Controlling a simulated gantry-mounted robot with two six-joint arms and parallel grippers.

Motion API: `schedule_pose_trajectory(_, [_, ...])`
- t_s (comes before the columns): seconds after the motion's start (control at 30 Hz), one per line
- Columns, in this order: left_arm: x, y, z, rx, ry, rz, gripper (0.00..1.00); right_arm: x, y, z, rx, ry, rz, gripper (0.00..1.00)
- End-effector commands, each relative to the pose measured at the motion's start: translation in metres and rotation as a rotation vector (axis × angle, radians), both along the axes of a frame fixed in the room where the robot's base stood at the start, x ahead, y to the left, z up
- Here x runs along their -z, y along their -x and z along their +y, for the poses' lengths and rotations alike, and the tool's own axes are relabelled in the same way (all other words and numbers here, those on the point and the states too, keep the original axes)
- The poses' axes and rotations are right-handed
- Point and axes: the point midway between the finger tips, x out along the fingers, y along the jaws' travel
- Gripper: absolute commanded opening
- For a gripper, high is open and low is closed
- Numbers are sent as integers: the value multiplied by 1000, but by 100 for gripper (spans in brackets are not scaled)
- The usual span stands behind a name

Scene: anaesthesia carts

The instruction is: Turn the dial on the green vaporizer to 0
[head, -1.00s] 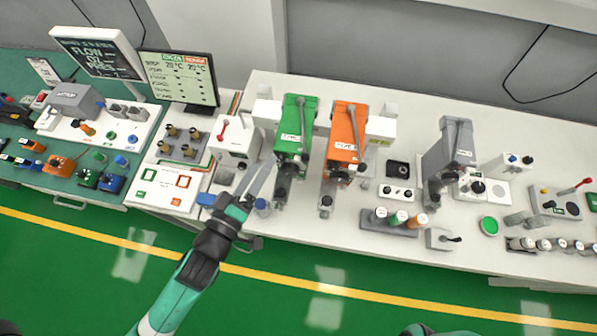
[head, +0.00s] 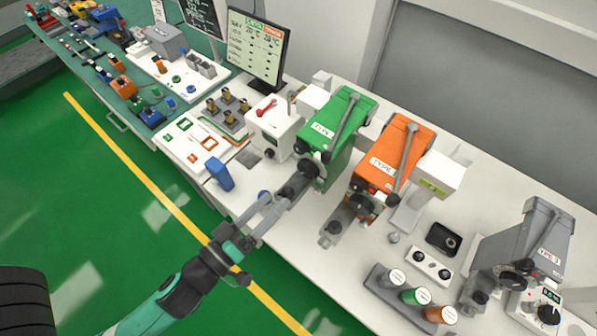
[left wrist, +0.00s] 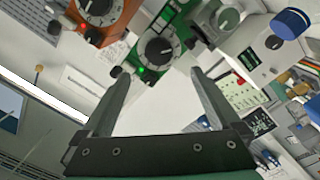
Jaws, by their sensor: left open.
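The green vaporizer (head: 338,125) stands on the white counter, with its dark dial (head: 306,170) on the front. In the left wrist view, the dial (left wrist: 158,50) is black with white marks around its rim, beside a lit green lamp. The number it is set to is too small to read. My left gripper (head: 275,203) is open and empty, in front of the dial and pointing at it. In the left wrist view its two fingers (left wrist: 160,76) stand apart, with the dial beyond the gap between their tips. My right gripper is not in view.
An orange vaporizer (head: 396,155) stands close on the right of the green one. A white box with a red lever (head: 268,106) is close on its left. A grey vaporizer (head: 520,240) is farther right. A blue block (head: 220,170) sits near the counter's front edge.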

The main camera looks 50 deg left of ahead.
Motion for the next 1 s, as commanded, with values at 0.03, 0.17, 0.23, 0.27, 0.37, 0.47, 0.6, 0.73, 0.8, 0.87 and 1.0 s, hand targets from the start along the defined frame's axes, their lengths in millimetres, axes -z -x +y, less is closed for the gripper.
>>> schedule_pose_trajectory(0.03, [-12, -11, 4, -6, 1, -4, 97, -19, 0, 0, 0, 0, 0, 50])
schedule_pose_trajectory(0.17, [-11, -42, 9, -4, 1, -4, 97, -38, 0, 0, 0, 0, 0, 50])
schedule_pose_trajectory(0.23, [-9, -57, 11, -4, 1, -4, 97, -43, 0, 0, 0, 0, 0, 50])
schedule_pose_trajectory(0.27, [-8, -63, 12, -2, 0, -4, 97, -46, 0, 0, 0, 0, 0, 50])
schedule_pose_trajectory(0.37, [-5, -79, 14, -1, 1, -3, 97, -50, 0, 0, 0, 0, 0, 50])
schedule_pose_trajectory(0.47, [-3, -89, 16, -2, 0, -2, 97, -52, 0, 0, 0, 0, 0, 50])
schedule_pose_trajectory(0.6, [-1, -93, 17, -1, -1, -1, 97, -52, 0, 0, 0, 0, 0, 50])
schedule_pose_trajectory(0.73, [-1, -93, 17, -1, 0, -2, 97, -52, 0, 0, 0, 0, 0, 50])
schedule_pose_trajectory(0.8, [-1, -93, 17, -1, 0, -2, 91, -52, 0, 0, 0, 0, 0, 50])
schedule_pose_trajectory(0.87, [-1, -93, 17, -1, 0, -2, 81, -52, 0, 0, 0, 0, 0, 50])
schedule_pose_trajectory(1.0, [-1, -92, 17, -1, 0, -2, 55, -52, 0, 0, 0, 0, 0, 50])
